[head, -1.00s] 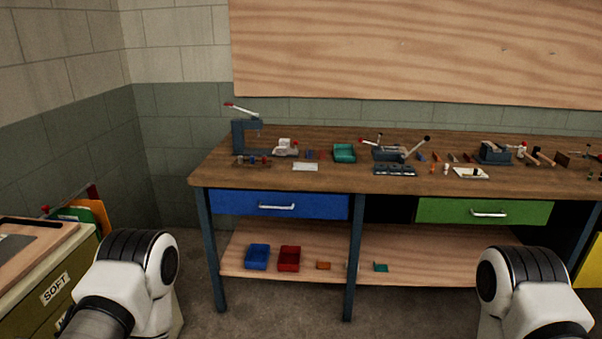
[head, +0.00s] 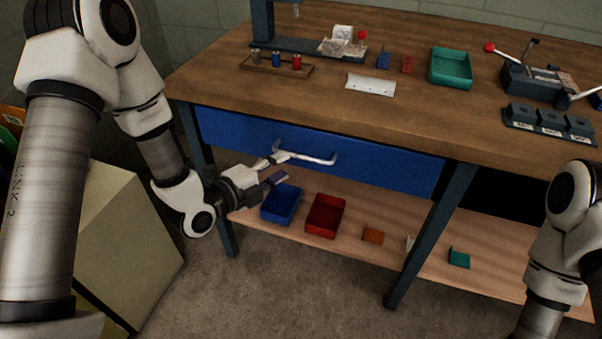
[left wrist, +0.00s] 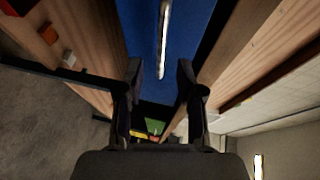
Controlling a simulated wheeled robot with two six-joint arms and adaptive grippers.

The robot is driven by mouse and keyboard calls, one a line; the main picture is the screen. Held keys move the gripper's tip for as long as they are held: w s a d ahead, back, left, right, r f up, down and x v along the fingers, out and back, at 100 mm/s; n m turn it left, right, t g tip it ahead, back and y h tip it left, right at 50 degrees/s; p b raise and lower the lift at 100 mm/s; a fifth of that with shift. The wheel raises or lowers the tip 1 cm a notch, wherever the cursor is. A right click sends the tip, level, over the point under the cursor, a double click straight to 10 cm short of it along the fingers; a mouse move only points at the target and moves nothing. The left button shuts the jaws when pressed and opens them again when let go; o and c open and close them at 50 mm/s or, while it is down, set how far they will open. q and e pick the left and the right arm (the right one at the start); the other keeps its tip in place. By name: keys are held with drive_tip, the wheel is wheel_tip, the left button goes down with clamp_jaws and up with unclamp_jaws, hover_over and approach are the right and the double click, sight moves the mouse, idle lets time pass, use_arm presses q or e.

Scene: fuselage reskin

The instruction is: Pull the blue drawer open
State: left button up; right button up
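The blue drawer (head: 385,168) is under the left part of the wooden bench, its front close to flush with the bench. Its silver bar handle (head: 312,158) sticks out from the front. My left gripper (head: 273,170) is at the left end of the handle, with its fingers apart. In the left wrist view, the handle (left wrist: 164,35) lies ahead of the open left gripper (left wrist: 160,72), lined up with the gap between its fingers, against the blue drawer front (left wrist: 195,25). Contact cannot be told. My right gripper is out of view; only part of that arm shows.
The bench top (head: 300,105) carries a small rack, a white plate, a teal tray (head: 451,68) and a lever tool. Below the drawer, the lower shelf (head: 340,250) holds a blue bin (head: 281,204) and a red bin (head: 325,215). A cabinet (head: 125,245) stands at the left.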

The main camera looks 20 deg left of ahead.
sight(298, 157)
use_arm(q)
drive_tip(key=shift+w+d+r, duration=0.1)
drive_tip(key=shift+w+d, duration=0.2)
drive_tip(key=shift+w, duration=0.1)
drive_tip(key=x, duration=0.6)
clamp_jaws()
